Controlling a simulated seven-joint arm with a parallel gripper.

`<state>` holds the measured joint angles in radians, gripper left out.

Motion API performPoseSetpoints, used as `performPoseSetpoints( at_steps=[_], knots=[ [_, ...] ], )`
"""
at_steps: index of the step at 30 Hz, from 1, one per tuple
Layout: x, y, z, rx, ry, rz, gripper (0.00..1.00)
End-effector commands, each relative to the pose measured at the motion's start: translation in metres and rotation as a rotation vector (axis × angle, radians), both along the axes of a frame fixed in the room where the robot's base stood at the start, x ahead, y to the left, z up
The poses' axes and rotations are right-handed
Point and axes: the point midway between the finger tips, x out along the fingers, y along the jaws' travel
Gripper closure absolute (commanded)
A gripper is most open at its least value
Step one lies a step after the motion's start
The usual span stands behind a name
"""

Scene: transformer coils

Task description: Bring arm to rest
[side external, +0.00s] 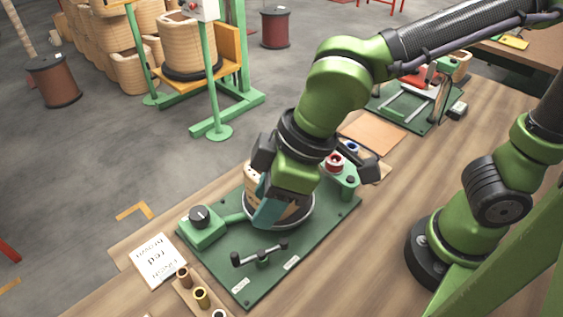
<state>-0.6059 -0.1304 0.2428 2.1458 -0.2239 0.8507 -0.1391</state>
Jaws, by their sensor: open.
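My gripper (272,205) points down over the dark green fixture plate (315,228). Its teal finger hangs in front of a tan coil (291,211) that stands in a round metal ring on the plate. The gripper hides much of the coil, and I cannot tell whether a finger touches it. The gripper is open. My arm is bent, with its forearm reaching in from the upper right.
A paper card (160,260) and several small spools (201,297) lie at the front left.

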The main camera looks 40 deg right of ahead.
Motion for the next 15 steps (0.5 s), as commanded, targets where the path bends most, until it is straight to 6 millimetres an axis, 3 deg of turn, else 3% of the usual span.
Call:
performPoseSetpoints(
  at_steps=[10, 13, 15],
  knots=[
    [-0.004, -0.005, -0.006, 0.003, 0.032, -0.039, 0.58],
    [-0.001, -0.035, -0.003, 0.041, 0.057, -0.177, 0.58],
    [0.005, -0.068, 0.003, 0.086, 0.064, -0.320, 0.58]
  ],
)
